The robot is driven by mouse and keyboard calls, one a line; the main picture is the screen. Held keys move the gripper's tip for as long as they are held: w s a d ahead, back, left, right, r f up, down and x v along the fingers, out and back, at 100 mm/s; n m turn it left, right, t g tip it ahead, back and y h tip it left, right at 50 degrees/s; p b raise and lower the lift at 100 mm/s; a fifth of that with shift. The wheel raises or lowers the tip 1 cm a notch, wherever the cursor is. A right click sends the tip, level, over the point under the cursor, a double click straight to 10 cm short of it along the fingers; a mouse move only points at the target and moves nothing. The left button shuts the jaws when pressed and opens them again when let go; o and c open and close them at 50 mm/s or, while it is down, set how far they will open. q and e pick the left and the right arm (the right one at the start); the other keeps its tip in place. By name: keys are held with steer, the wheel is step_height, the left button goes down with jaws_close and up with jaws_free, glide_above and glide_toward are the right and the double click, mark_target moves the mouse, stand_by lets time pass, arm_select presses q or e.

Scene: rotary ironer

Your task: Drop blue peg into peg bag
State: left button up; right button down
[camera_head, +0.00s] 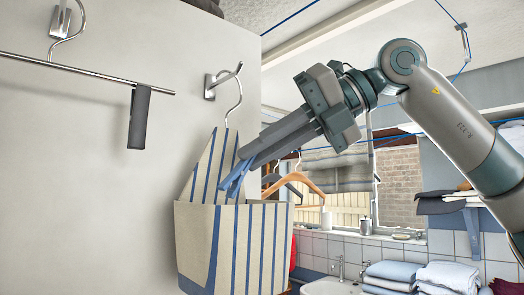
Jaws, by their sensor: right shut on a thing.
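The peg bag (250,240), cream with blue stripes, hangs by a wire hanger from a metal wall hook (222,82) in the head view. My right gripper (245,160) comes in from the upper right and points down to the left. It is shut on the blue peg (234,182), which slants downward from the fingertips. The peg is at the bag's opening, in front of the tall striped back panel and just above the front panel's top edge in the picture. I cannot tell whether its tip is inside. The bag's inside is hidden. My left gripper is not in view.
A metal hanger bar (85,75) with a dark clip (139,116) is on the pale wall panel at left. Wooden hangers (302,178) hang behind the bag. A sink (330,287), folded towels (392,272) and a shelf with dark cloths (447,202) are further back at right.

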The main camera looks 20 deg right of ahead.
stand_by(0.4)
steer(key=c, duration=1.3)
jaws_free()
steer(key=shift+s+d, duration=0.1)
steer(key=shift+s+d+r+p, duration=0.1)
steer(key=shift+s+d+r, duration=0.15)
steer(key=shift+s+d, duration=0.65)
steer(key=shift+s+d+r+p, duration=0.2)
steer(key=shift+s+d, duration=0.35)
steer(key=shift+d, duration=0.65)
steer(key=shift+s+d+r+p, duration=0.1)
steer(key=shift+s+d+r, duration=0.2)
steer(key=shift+s+d, duration=0.6)
steer(key=shift+w+d, duration=0.15)
